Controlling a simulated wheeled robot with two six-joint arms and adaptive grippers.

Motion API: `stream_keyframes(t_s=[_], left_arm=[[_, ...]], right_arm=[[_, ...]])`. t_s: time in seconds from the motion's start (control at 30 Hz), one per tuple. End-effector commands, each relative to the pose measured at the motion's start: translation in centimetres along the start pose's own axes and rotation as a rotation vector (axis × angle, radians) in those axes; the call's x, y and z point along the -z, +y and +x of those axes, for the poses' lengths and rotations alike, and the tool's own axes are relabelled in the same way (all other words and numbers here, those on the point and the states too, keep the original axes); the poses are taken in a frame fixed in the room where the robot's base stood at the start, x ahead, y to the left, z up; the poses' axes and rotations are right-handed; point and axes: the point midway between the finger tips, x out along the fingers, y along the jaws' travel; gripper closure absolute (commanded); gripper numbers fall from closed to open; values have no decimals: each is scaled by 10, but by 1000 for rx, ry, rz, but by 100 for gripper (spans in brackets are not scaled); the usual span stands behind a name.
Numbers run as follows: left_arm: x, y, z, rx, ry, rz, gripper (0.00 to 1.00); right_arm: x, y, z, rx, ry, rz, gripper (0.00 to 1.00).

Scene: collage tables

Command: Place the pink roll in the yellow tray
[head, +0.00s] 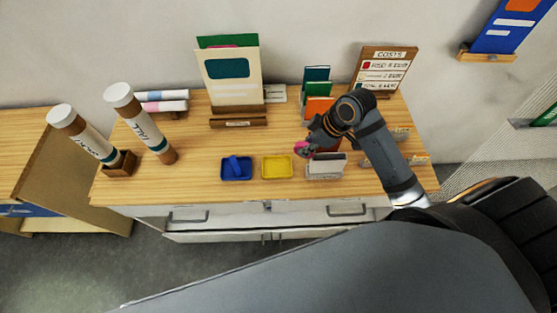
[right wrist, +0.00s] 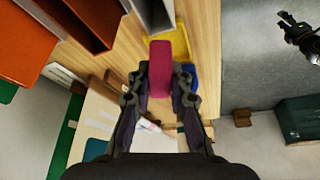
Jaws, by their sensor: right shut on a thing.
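The pink roll (head: 301,149) is held in my right gripper (head: 309,146), raised above the table to the right of and behind the yellow tray in the head view. In the right wrist view my right gripper (right wrist: 160,85) is shut on the pink roll (right wrist: 160,62), which sticks out past the fingertips. The yellow tray (head: 276,178) looks empty on the table's front part; part of it shows beyond the roll in the right wrist view (right wrist: 182,43). My left gripper seems to show small at the right wrist view's upper right (right wrist: 296,30), its fingers unclear.
A blue tray (head: 223,170) holding a blue piece (head: 235,166) stands left of the yellow tray. A grey-white holder (head: 325,171) stands right of it. Coloured cards, a cream board (head: 230,91), a costs sign (head: 383,70) and upright tubes (head: 140,120) stand around the table.

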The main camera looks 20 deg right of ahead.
Motion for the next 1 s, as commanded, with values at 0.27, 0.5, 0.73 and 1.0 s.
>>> stream_keyframes(t_s=[0.27, 0.5, 0.73, 1.0], left_arm=[[0, -1, -11, 1, -2, 0, 60], [1, -3, -25, 1, -2, 1, 60], [1, -3, -26, 1, -3, 1, 60], [2, -4, -45, 1, -3, 0, 60]], right_arm=[[28, -10, 23, 10, 6, 5, 100], [42, -18, 79, 7, -1, 1, 100], [44, -19, 92, 3, -1, 0, 100], [35, -20, 124, 3, -3, -1, 100]])
